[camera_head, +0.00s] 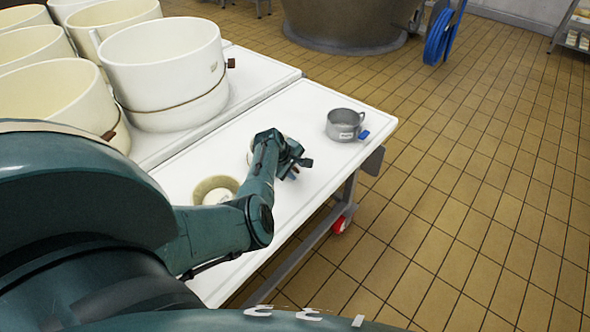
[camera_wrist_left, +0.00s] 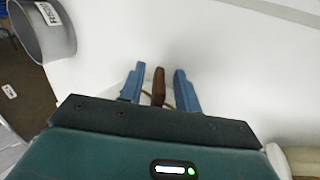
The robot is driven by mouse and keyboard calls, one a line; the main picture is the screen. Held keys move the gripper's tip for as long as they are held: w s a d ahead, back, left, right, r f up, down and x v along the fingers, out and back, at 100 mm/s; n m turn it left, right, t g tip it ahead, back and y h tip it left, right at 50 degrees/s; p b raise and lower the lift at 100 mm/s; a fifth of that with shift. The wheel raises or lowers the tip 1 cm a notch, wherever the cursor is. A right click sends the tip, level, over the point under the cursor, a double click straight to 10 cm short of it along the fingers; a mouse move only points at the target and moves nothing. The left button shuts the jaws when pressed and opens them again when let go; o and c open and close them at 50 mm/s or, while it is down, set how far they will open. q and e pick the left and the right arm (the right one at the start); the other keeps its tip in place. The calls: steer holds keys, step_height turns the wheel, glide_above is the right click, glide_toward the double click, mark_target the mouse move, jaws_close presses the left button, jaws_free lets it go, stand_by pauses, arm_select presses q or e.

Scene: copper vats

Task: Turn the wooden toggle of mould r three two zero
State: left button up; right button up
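A brown wooden toggle (camera_wrist_left: 158,86) on a cord shows in the left wrist view, upright between the two blue fingers of my left gripper (camera_wrist_left: 159,88). The fingers are apart, with a gap on each side of the toggle. In the head view my left gripper (camera_head: 290,170) is low over the white table, and the toggle is hidden there. A small pale round mould (camera_head: 250,155) shows partly behind the gripper; its label cannot be read. My right gripper is not in view.
A grey metal mug (camera_head: 344,124) with a blue tag stands near the table's far corner. A cream ring-shaped mould (camera_head: 214,189) is left of my forearm. Large cream moulds (camera_head: 162,70) with cords and toggles stand at the left. The white table (camera_head: 310,105) is clear between gripper and mug.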

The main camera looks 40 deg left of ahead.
arm_select(q)
steer(key=shift+c, duration=0.3)
steer(key=c, duration=0.6)
jaws_close()
